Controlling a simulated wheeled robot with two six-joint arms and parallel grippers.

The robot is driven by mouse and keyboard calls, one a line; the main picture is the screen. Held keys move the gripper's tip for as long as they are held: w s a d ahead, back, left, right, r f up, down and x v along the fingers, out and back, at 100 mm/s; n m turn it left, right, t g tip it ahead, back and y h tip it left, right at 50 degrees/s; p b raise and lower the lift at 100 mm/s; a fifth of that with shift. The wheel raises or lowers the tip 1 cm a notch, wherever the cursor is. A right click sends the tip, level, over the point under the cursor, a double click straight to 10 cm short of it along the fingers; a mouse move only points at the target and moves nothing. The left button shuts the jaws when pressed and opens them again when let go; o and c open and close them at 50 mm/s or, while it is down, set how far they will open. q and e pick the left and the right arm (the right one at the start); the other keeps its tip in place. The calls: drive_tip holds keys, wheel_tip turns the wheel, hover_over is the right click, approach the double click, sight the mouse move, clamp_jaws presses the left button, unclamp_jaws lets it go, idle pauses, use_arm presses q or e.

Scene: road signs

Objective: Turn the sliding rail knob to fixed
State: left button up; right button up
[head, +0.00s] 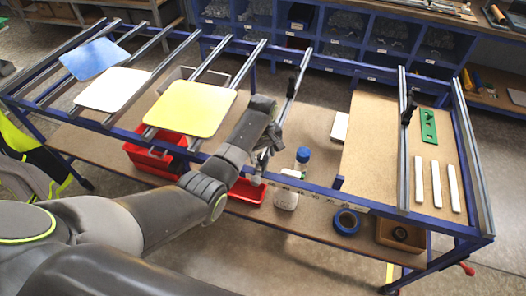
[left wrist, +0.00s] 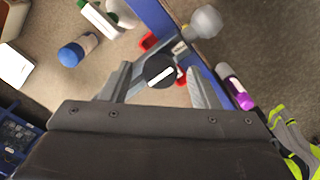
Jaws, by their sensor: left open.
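The knob (left wrist: 160,71) is a round black dial with a white bar on its face. In the left wrist view it sits between the two grey fingers of my left gripper (left wrist: 158,88), with a gap showing on each side. It is mounted on a grey rail end beside a pale ball-shaped end piece (left wrist: 203,22). In the head view my left gripper (head: 265,155) is over the front end of the sliding rail (head: 292,87), and the gripper hides the knob there. I cannot read any marking of fixed or free. My right gripper is not in view.
A yellow sign (head: 190,109), a white sign (head: 112,89) and a blue sign (head: 94,59) lie on the rails at left. A board (head: 370,150) with a green plate (head: 428,126) and white strips is at right. Bottles (head: 302,158) and red bins (head: 150,160) stand on the lower shelf.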

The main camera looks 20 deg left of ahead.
use_arm(q)
drive_tip(key=shift+c, duration=0.4)
drive_tip(key=shift+c, duration=1.1)
drive_tip(key=c, duration=0.7)
drive_tip(key=shift+o, duration=0.2)
